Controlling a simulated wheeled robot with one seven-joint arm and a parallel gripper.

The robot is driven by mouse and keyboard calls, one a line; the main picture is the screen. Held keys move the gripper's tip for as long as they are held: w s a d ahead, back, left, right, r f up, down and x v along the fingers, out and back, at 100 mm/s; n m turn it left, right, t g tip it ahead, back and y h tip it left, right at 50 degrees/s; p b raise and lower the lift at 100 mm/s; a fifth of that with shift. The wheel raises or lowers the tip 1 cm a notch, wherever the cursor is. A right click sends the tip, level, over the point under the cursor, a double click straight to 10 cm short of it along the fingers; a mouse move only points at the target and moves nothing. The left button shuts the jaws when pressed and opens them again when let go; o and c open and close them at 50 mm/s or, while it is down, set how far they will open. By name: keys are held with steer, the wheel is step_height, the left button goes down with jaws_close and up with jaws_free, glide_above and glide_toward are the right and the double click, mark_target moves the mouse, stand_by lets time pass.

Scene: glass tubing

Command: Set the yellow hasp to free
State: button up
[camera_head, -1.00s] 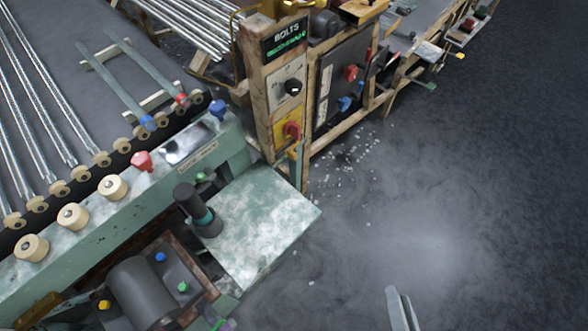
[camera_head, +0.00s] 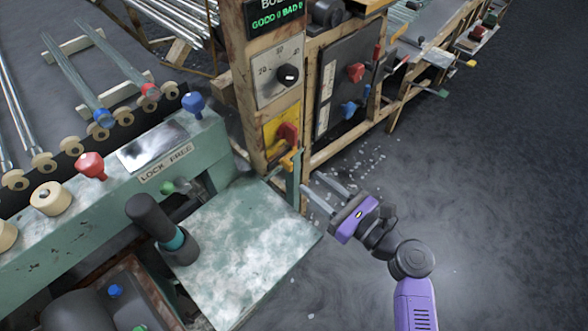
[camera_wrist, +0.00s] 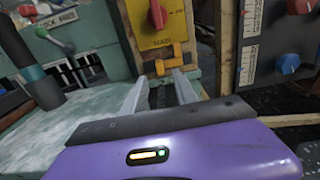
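The yellow hasp (camera_head: 289,160) is a small orange-yellow piece low on the wooden post, just below a red knob on a yellow plate. In the wrist view the hasp (camera_wrist: 163,62) is straight ahead, between and beyond the fingertips. My gripper (camera_head: 314,188) is purple with grey fingers and reaches in from the right, close to the post. In the wrist view its fingers (camera_wrist: 160,82) are apart with nothing between them. Contact with the hasp cannot be made out. A "LOCK FREE" label (camera_head: 167,164) is on the green panel to the left.
A green worktable (camera_head: 240,235) lies left of my gripper, with a dark cylindrical handle (camera_head: 160,222) on it. The red knob (camera_head: 288,135) is above the hasp. A dark panel with red and blue knobs (camera_head: 349,109) stands behind. Open floor lies right.

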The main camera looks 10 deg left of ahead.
mark_target(292, 168)
steer(key=x, duration=0.7)
steer(key=shift+w+a+b, duration=0.1)
steer(key=shift+a+b, duration=0.15)
steer(key=shift+b, duration=0.15)
steer(key=shift+c, duration=0.4)
jaws_close()
stand_by(0.6)
